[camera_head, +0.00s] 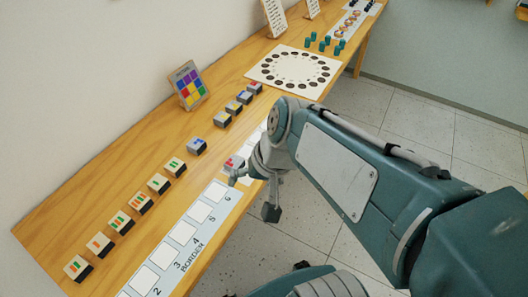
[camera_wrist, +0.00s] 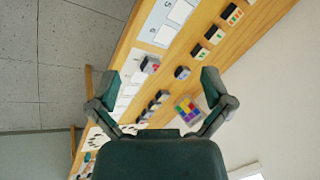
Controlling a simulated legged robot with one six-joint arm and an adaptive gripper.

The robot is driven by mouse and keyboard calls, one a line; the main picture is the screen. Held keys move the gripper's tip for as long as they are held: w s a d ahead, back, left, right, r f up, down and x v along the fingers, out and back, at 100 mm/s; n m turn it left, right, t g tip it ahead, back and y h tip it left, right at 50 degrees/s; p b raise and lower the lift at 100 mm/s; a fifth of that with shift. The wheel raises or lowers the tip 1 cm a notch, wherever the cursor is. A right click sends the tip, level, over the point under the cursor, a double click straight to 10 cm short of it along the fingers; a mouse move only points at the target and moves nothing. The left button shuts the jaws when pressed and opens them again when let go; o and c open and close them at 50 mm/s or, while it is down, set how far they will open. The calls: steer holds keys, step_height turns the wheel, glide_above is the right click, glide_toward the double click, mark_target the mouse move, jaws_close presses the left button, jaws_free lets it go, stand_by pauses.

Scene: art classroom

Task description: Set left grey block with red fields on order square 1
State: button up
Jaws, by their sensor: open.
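In the wrist view my gripper (camera_wrist: 160,76) holds nothing. Another grey block with some red (camera_head: 255,87) stands at the far end of the block row. Numbers 2 to 6 show; square 1 is not visible.
A blue-topped grey block (camera_head: 196,146) stands behind the strip. Cream blocks with green and orange marks (camera_head: 141,203) line the table's left part. A colour chart (camera_head: 188,85), a board with dark circles (camera_head: 294,70) and teal pegs (camera_head: 325,43) stand farther back.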

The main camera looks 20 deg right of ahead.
steer(key=s+d+r+n+t+h, duration=0.2)
steer(key=d+r+n+h, duration=0.1)
steer(key=r, duration=0.2)
steer(key=shift+s+n+t, duration=0.25)
steer(key=shift+n+t, duration=0.15)
